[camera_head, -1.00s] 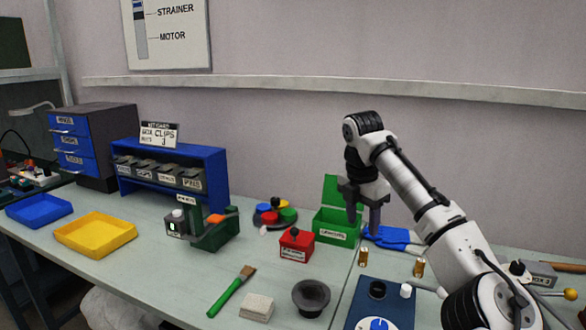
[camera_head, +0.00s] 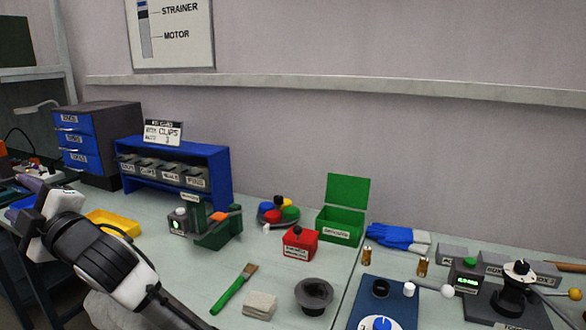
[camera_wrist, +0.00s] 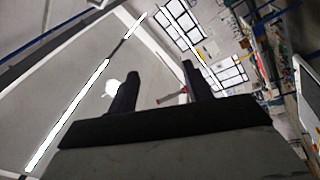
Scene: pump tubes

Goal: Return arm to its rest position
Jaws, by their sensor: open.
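My gripper (camera_wrist: 159,84) shows in the wrist view with its two dark fingers apart and nothing between them. The view beyond it is steeply tilted and takes in lit strips and windows. In the head view my arm is folded low at the left, its wrist over the left end of the bench. The fingers cannot be made out there. My arm partly covers the yellow tray (camera_head: 112,222) and most of the blue tray (camera_head: 24,203).
Blue drawers (camera_head: 78,143) and a blue bin rack (camera_head: 175,172) stand behind my arm. A green brush (camera_head: 233,290), red box (camera_head: 300,243), open green box (camera_head: 340,224), grey funnel (camera_head: 314,294) and blue plate (camera_head: 394,300) occupy the bench. Air above the middle is clear.

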